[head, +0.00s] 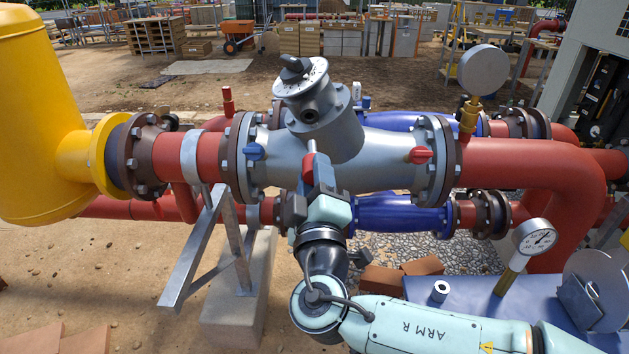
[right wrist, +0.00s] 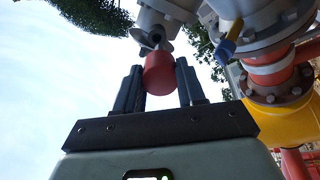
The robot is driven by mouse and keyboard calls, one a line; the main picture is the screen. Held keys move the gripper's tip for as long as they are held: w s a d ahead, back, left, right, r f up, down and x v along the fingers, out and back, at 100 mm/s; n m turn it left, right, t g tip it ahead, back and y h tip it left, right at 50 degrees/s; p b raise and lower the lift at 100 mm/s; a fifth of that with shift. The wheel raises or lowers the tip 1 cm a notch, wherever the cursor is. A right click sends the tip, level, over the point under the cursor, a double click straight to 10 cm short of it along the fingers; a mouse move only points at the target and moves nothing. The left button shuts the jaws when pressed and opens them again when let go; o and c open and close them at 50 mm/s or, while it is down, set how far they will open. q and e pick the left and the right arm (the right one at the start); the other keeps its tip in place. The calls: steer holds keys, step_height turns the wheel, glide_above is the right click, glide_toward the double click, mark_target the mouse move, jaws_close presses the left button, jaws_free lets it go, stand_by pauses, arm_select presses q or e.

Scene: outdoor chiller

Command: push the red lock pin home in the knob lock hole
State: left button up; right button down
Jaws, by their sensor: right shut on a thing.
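The red lock pin (head: 310,160) is held between the fingers of my right gripper (head: 316,174), in front of the grey valve body. In the right wrist view the pin's red head (right wrist: 158,74) sits between the two dark fingers of the gripper (right wrist: 159,80). The knob (head: 300,78) is a pale marked dial with a black handle on top of the valve. A dark round hole (head: 311,111) shows on the knob housing's near side, above the pin in the head view. The pin's far end overlaps grey parts in the wrist view; I cannot tell whether it is in the hole.
A yellow tank (head: 40,120) stands left. A gauge (head: 535,237) rises at lower right. A metal bracket (head: 195,250) stands below left.

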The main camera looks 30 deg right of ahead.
mark_target(311, 141)
steer(key=shift+s+r, duration=0.15)
steer(key=shift+r, duration=0.2)
steer(key=shift+f+b, duration=0.15)
steer(key=shift+b, duration=0.25)
steer(key=b+x, duration=0.1)
steer(key=x, duration=0.3)
steer(key=shift+x, duration=0.85)
steer(key=shift+x, duration=1.5)
steer(key=shift+w, duration=0.2)
